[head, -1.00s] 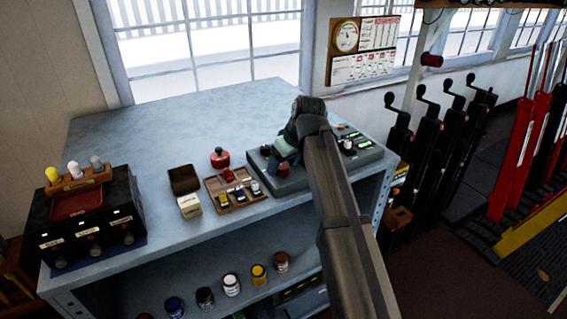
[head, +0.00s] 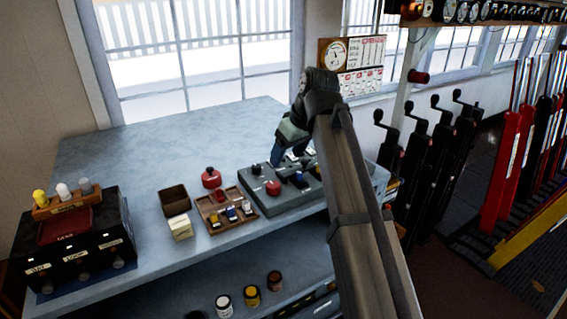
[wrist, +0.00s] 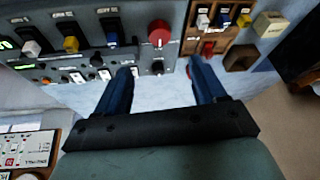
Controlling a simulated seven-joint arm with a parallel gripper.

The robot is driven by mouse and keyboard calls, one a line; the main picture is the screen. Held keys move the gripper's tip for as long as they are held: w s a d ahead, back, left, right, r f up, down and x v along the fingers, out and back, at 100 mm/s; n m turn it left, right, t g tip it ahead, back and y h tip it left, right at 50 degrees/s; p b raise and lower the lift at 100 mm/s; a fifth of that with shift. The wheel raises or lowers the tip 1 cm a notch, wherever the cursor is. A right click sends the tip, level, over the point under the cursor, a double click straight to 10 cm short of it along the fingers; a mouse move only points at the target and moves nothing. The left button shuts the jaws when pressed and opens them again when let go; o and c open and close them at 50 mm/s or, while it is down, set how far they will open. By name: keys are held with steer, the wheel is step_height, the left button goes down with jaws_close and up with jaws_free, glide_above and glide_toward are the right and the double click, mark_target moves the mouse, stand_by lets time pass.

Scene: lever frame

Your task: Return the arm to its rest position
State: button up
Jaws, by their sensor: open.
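My arm reaches up from the lower right in the head view, with my gripper (head: 277,155) above the back of the grey control panel (head: 290,197) on the blue-grey bench. In the wrist view my gripper (wrist: 164,75) shows two blue fingers spread apart with nothing between them. The panel (wrist: 150,75) lies beyond the fingers there, with a red knob (wrist: 159,33) between their lines. In the head view the fingertips partly overlap the panel, and I cannot tell whether they touch it.
A wooden tray of small switches (head: 228,212), a red-topped button (head: 211,178), a dark box (head: 175,200) and a cream block (head: 181,228) sit left of the panel. A black lever box (head: 75,250) stands far left. Black floor levers (head: 412,150) stand right. The bench's back left is clear.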

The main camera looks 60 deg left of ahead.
steer(key=shift+w+d+r, duration=0.1)
steer(key=shift+d+r, duration=0.15)
steer(key=shift+r, duration=0.35)
